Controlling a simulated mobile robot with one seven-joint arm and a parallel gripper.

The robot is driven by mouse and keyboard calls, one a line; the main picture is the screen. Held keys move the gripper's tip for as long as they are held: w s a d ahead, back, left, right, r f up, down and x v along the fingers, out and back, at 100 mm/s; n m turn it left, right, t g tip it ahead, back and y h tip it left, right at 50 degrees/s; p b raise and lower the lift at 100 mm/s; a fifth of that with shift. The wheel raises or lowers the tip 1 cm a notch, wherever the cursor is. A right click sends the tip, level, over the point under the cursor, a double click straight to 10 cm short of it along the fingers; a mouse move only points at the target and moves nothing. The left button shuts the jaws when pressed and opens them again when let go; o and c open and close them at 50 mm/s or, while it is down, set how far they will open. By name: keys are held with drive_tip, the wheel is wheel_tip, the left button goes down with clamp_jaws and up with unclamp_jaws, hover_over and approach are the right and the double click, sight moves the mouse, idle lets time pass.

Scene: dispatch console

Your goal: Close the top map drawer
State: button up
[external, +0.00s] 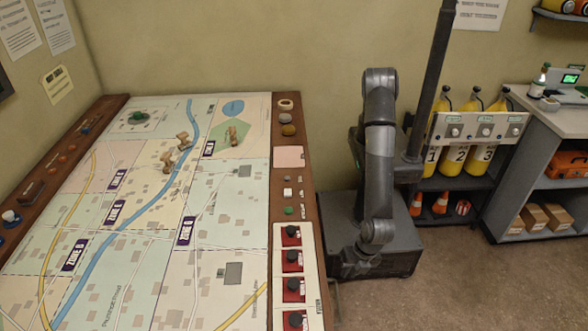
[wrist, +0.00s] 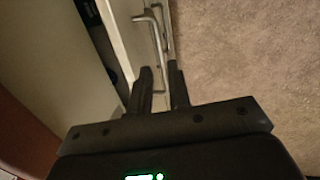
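The drawer front (wrist: 122,38) shows in the wrist view as a pale panel with a metal bar handle (wrist: 155,35) on its outer side. A dark gap runs along the panel's inner side, so the drawer appears pulled out; how far I cannot tell. My gripper (wrist: 161,82) is open, its two dark fingers on either side of the handle's near end. Contact with the handle is unclear. In the external view the map table (external: 309,240) hides the drawer side, and my gripper is not visible there.
My arm bends down close beside the table's right edge. Shelves with yellow cylinders (external: 460,150) stand behind.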

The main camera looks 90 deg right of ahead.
sight(334, 282)
drive_tip(key=s+d+f+n, duration=0.1)
drive_tip(key=s+f+n+t+h, duration=0.1)
drive_tip(key=f, duration=0.1)
drive_tip(key=s+d+f+n+t+h, duration=0.1)
drive_tip(key=f, duration=0.1)
drive_tip(key=shift+d+f+n, duration=0.1)
drive_tip(key=shift+d+n, duration=0.2)
drive_tip(key=shift+d, duration=0.05)
drive_tip(key=shift+c, duration=1.4)
drive_tip(key=f+n+t, duration=0.1)
drive_tip(key=s+d+f+n+t+h, duration=0.1)
drive_tip(key=n+t, duration=0.1)
drive_tip(key=d+f+n+t, duration=0.1)
drive_tip(key=shift+s+n+t, duration=0.3)
drive_tip(key=shift+s, duration=0.05)
clamp_jaws()
drive_tip(key=s+a+n+t+y, duration=0.1)
drive_tip(key=s+n+t+y, duration=0.4)
drive_tip(key=n+t, duration=0.4)
drive_tip(key=shift+h, duration=0.7)
drive_tip(key=w, duration=0.8)
drive_tip(key=w+r, duration=0.1)
drive_tip(key=w, duration=0.4)
drive_tip(key=shift+w+a, duration=0.1)
drive_tip(key=shift+a, duration=0.05)
